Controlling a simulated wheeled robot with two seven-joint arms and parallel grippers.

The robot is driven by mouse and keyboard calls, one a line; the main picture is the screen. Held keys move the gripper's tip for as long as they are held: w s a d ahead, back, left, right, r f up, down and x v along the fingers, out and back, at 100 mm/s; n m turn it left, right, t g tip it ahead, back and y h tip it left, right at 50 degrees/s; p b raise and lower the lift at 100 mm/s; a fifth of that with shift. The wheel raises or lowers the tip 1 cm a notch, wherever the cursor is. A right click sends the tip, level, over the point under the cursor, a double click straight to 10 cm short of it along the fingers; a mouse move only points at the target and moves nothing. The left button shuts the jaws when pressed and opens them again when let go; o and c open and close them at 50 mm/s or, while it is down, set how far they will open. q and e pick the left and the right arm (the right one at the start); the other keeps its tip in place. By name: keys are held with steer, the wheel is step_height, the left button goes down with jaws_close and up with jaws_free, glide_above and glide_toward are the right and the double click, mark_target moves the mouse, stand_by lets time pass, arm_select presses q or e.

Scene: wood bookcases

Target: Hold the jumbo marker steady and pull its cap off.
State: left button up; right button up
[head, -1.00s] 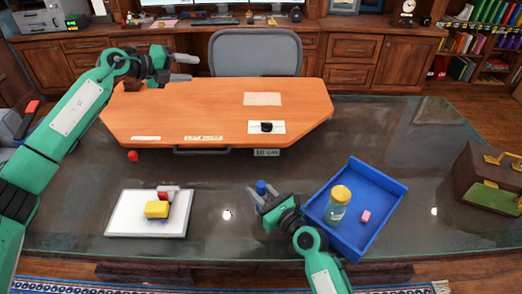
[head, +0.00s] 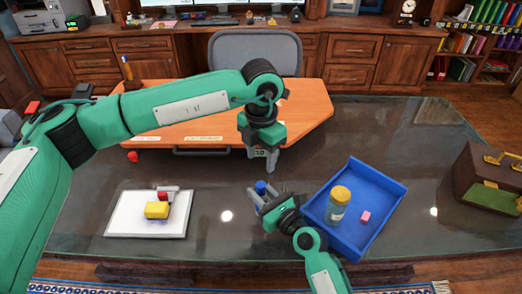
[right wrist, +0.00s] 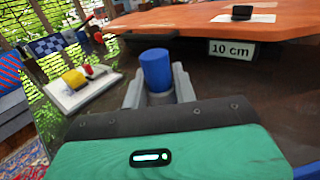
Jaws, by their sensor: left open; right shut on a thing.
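The jumbo marker shows as an upright blue cylinder (head: 260,187), its cap end up, in the head view. It shows larger in the right wrist view (right wrist: 155,68), with a grey part just below the blue. My right gripper (head: 263,199) is shut around it low down, and the fingers hide most of its lower body. My left gripper (head: 262,158) points down with its fingers apart and empty. In the head view it appears just above the blue top, with a gap between; the true height is hard to judge.
A blue tray (head: 386,215) with a yellow-lidded jar (head: 338,204) and a pink block (head: 365,216) is right of the right gripper. A white board (head: 120,228) bearing a yellow block (head: 157,210) lies left. The raised orange desktop (head: 308,115) is behind. Glass between is clear.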

mark_target(261, 184)
arm_select(q)
step_height(261, 184, down, 11)
stand_by(0.4)
steer(key=c, duration=1)
steer(key=shift+c, duration=0.3)
steer(key=shift+r, duration=0.15)
steer(key=shift+r, duration=1.1)
steer(key=shift+r, duration=0.1)
steer(key=shift+r, duration=0.5)
steer(key=shift+r, duration=0.1)
